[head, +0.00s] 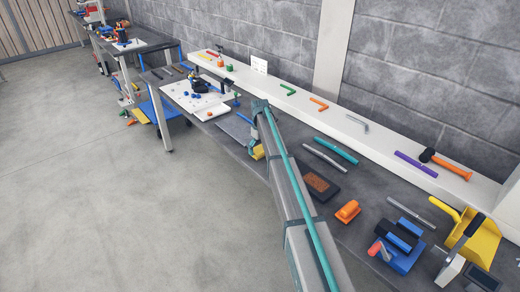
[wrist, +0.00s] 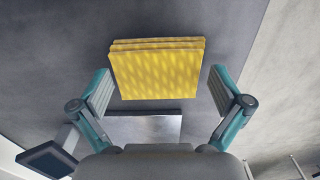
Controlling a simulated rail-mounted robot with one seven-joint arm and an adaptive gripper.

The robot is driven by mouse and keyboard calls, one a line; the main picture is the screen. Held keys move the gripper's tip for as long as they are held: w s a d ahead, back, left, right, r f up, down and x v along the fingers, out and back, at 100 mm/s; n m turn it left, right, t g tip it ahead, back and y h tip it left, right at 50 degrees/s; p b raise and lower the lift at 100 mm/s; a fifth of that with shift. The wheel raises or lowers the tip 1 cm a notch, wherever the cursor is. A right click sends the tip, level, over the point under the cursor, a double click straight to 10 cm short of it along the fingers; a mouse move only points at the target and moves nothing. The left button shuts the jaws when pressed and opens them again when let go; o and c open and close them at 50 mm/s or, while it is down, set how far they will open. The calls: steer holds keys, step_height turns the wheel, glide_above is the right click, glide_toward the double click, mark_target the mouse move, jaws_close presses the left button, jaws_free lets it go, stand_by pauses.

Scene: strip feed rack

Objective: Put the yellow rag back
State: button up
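The yellow rag (wrist: 157,72) is a folded, layered, patterned block in the wrist view. My gripper (wrist: 161,88) is open, with one finger on each side of the rag's near part and a visible gap on both sides. The rag lies mostly ahead of the fingertips, over a dark grey surface. In the head view a small yellow patch (head: 258,153), apparently the rag, shows beside my arm at the bench's front edge. My arm hides most of the gripper there. I cannot tell whether the rag touches the surface.
A grey plate (wrist: 143,127) lies below the rag in the wrist view. A white shelf (head: 338,115) runs behind. Open floor lies left.

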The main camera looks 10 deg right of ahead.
mark_target(260, 150)
steer(key=shift+r, duration=0.1)
step_height(260, 150, up, 12)
steer(key=b, duration=0.4)
steer(key=shift+r, duration=0.1)
